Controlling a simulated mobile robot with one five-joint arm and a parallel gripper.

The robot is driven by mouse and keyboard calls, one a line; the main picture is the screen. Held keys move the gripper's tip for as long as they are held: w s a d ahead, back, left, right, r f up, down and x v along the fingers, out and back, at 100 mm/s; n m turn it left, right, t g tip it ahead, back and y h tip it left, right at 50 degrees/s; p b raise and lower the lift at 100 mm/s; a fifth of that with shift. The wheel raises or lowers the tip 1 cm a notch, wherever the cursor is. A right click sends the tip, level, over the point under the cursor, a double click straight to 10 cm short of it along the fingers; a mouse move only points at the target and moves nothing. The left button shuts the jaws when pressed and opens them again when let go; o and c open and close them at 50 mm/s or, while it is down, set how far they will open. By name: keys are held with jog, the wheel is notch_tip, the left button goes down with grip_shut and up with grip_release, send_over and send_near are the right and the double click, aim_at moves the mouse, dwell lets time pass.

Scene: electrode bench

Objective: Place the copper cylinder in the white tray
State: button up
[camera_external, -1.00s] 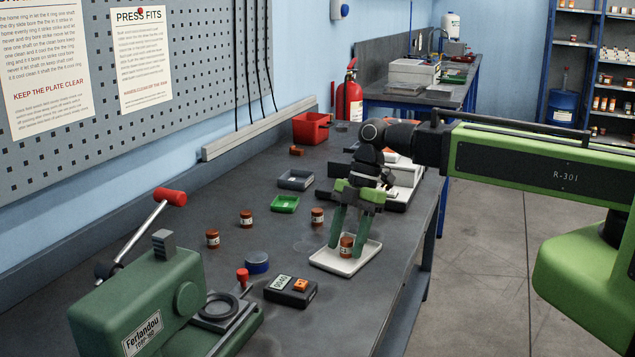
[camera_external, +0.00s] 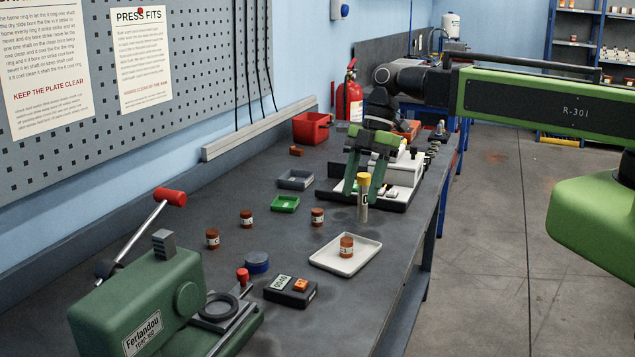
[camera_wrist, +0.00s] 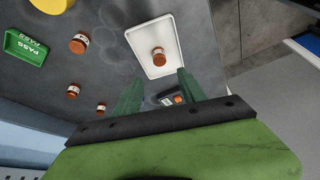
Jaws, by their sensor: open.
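A copper-brown cylinder with a pale label band (camera_external: 347,246) stands upright in the white tray (camera_external: 325,262), near its middle. In the wrist view the cylinder (camera_wrist: 159,57) stands in the tray (camera_wrist: 139,38) just beyond my fingertips. My gripper (camera_external: 361,197) is open and empty, raised above the bench behind the tray in the external view. Its two green fingers (camera_wrist: 157,80) are apart in the wrist view, with nothing between them touching. Nothing hides the cylinder in either view.
Similar brown cylinders (camera_external: 317,217) stand left of the tray. A yellow-capped vial (camera_external: 363,198) stands behind it, overlapping my fingers in the picture. A green tray (camera_external: 285,203), a grey tray (camera_external: 296,179), a black meter (camera_external: 290,291) and a green press (camera_external: 150,305) are nearby.

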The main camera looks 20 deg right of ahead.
jog(key=w+d+m+h, duration=0.1)
jog(key=w+d+m, duration=0.2)
jog(key=d+m, duration=0.4)
jog(key=w+d+f+m+t+h, duration=0.1)
jog(key=w+d+m, duration=0.2)
jog(key=d+m, duration=0.5)
jog(key=w+d+m+t+h, duration=0.1)
jog(key=d+m, duration=0.7)
jog(key=d, duration=1.4)
jog(key=shift+w+d+f+h, duration=0.25)
jog(key=shift+w+f+h, duration=0.2)
jog(key=shift+w, duration=0.8)
